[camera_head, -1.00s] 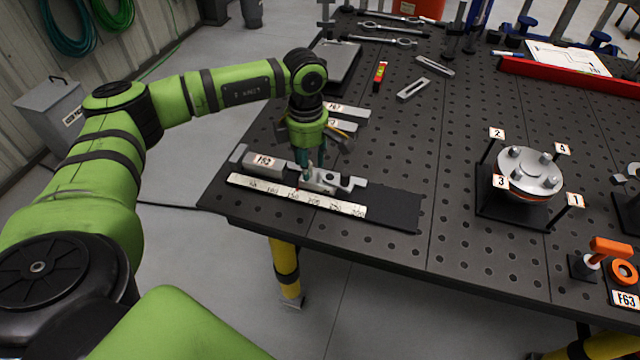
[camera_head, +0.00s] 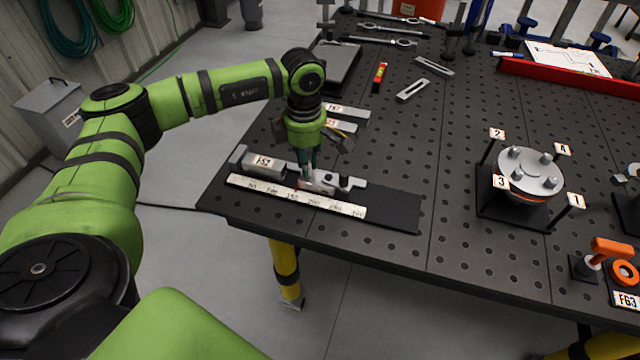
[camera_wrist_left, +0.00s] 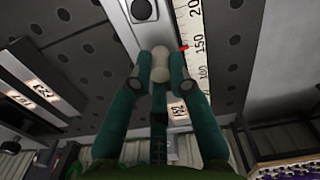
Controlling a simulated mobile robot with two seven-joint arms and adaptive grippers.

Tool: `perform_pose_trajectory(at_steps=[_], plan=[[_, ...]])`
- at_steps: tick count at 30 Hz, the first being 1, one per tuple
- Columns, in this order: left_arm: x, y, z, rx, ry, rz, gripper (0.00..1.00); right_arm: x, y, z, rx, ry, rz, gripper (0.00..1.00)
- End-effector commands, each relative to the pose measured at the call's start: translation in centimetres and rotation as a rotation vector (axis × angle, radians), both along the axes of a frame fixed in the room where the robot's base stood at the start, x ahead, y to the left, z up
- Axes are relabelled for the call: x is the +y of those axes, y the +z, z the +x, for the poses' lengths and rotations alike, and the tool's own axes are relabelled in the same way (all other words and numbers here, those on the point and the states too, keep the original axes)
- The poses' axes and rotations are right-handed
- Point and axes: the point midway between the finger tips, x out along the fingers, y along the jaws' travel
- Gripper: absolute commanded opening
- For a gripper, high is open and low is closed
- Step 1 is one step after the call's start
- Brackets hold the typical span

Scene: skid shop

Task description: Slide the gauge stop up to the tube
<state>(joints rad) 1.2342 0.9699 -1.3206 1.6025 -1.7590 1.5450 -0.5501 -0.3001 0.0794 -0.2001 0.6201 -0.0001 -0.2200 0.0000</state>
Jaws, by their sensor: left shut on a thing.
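The gauge stop (camera_head: 343,182) is a grey metal piece on a flat bar beside the white ruler strip (camera_head: 290,196) in the head view. The tube (camera_head: 263,166), a grey length labelled 152, lies on the same fixture to the left of the stop. My left gripper (camera_head: 307,180) is over the stop's left part. In the left wrist view its teal fingers (camera_wrist_left: 160,80) are shut on the stop's pale knob (camera_wrist_left: 161,62), with a red pointer (camera_wrist_left: 184,47) near the 150 mark. The fingers hide the stop's face toward the tube. My right gripper is not in view.
Two more labelled lengths (camera_head: 345,112) lie behind the gripper. A dark plate (camera_head: 392,208) extends right of the ruler. A flange assembly (camera_head: 528,175) with numbered posts stands further right. The perforated table between them is clear.

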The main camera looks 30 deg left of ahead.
Motion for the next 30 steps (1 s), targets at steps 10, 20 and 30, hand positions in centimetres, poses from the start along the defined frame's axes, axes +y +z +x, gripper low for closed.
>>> perform_pose_trajectory(at_steps=[10,20,30], plan=[[2.2,-0.2,-0.6,0.003,0.004,0.003,0.01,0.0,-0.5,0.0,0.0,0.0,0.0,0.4],[2.7,-0.1,-0.7,0.004,0.001,0.002,0.01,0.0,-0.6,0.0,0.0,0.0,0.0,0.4],[3.5,-0.2,-0.9,0.005,0.003,0.003,0.01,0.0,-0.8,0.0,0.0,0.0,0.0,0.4]])
